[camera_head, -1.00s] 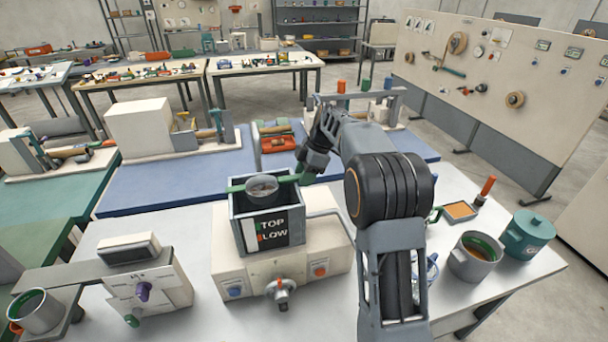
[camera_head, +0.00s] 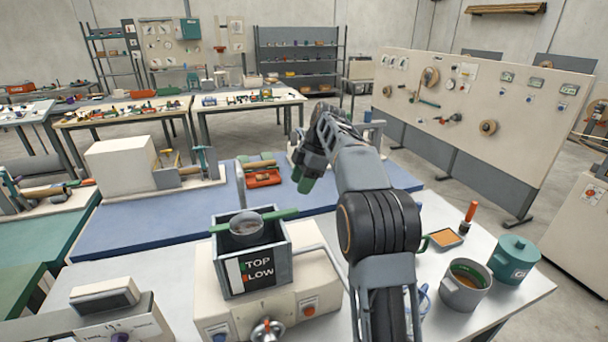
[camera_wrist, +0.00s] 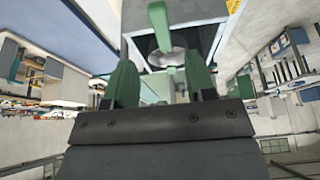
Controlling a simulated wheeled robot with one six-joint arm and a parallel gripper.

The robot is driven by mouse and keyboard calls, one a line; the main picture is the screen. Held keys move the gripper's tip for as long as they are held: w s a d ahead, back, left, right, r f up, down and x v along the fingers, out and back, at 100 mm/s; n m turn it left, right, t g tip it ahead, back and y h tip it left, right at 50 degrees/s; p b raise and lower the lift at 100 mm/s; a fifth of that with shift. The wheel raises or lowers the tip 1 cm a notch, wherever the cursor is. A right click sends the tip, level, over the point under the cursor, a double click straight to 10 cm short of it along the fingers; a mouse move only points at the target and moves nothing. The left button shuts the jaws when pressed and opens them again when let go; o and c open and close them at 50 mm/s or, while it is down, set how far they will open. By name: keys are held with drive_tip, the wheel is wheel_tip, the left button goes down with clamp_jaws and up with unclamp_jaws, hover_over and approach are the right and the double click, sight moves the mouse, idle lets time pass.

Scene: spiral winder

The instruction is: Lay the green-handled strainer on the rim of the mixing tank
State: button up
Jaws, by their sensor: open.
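The strainer (camera_head: 246,230) has a round mesh bowl and a green handle. It lies across the top of the mixing tank (camera_head: 281,268), a grey square box with a dark front label. Its green bar (camera_head: 282,214) spans the rim from left to right, and the bowl hangs in the opening. In the wrist view the green handle (camera_wrist: 158,20) reaches over the tank wall (camera_wrist: 207,42), apart from my gripper. My gripper (camera_head: 303,180) is open and empty, above and right of the tank. Its green fingers (camera_wrist: 163,80) stand apart in the wrist view.
The tank stands on a cream machine base (camera_head: 322,285) with buttons and a valve. To the right are an open grey pot (camera_head: 464,288), a teal lidded pot (camera_head: 513,262) and a small orange-filled tray (camera_head: 445,238).

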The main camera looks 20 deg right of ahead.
drive_tip(key=s+a+r+m+t+h, duration=0.2)
drive_tip(key=s+a+m, duration=0.1)
drive_tip(key=s+m, duration=0.75)
drive_tip(key=s+f+m+t+h, duration=0.1)
drive_tip(key=s+f+m, duration=0.3)
drive_tip(key=s, duration=0.4)
drive_tip(key=s+f+m+t+h, duration=0.1)
drive_tip(key=s+f+m, duration=0.2)
drive_tip(key=s+f, duration=0.2)
drive_tip(key=s+a, duration=0.1)
drive_tip(key=s, duration=0.2)
drive_tip(key=shift+s+f+m+t, duration=0.25)
drive_tip(key=shift+m+t, duration=0.1)
drive_tip(key=shift+t, duration=0.05)
